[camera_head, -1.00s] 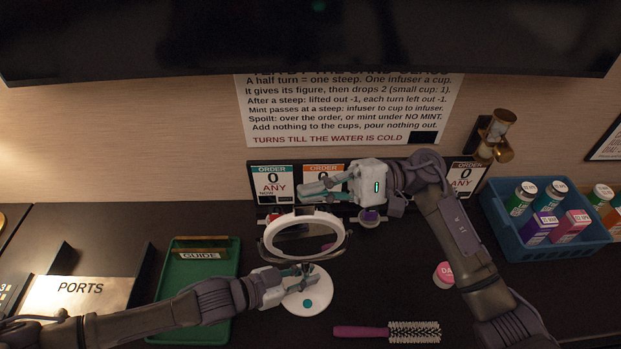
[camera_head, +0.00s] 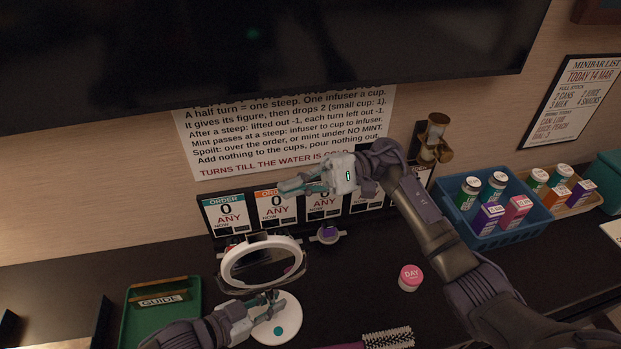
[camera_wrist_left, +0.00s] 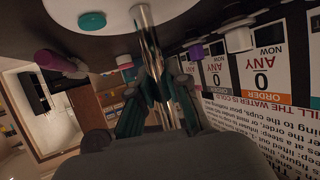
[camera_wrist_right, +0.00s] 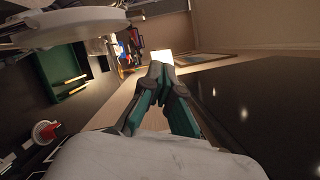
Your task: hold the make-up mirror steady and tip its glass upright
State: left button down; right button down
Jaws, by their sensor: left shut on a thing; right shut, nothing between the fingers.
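The make-up mirror stands on the dark counter, with a round white-framed glass (camera_head: 262,264) tilted back and a white round base (camera_head: 284,328) bearing a teal dot. My left gripper (camera_head: 274,304) is shut on the mirror's stem, low above the base. In the left wrist view the shiny stem (camera_wrist_left: 148,40) runs between the fingers. My right gripper (camera_head: 287,187) is shut and empty, above and behind the glass, in front of the order cards. In the right wrist view its fingertips (camera_wrist_right: 160,72) meet, and the mirror's white rim (camera_wrist_right: 70,24) shows at upper left.
A green tray (camera_head: 130,325) with a guide sign lies left of the mirror. A hairbrush (camera_head: 388,338) and a pink round tin (camera_head: 410,277) lie to the right. A blue crate (camera_head: 478,240) of bottles and boxes stands further right. The order board (camera_head: 275,208) and wall are close behind.

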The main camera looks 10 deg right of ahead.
jog(key=shift+r+v, duration=0.2)
jog(key=shift+v, duration=1.75)
jog(key=shift+w, duration=0.1)
pick_arm(q)
jog(key=c, duration=1.1)
grip_release()
jog(key=shift+s, duration=0.1)
jog(key=shift+o, duration=0.2)
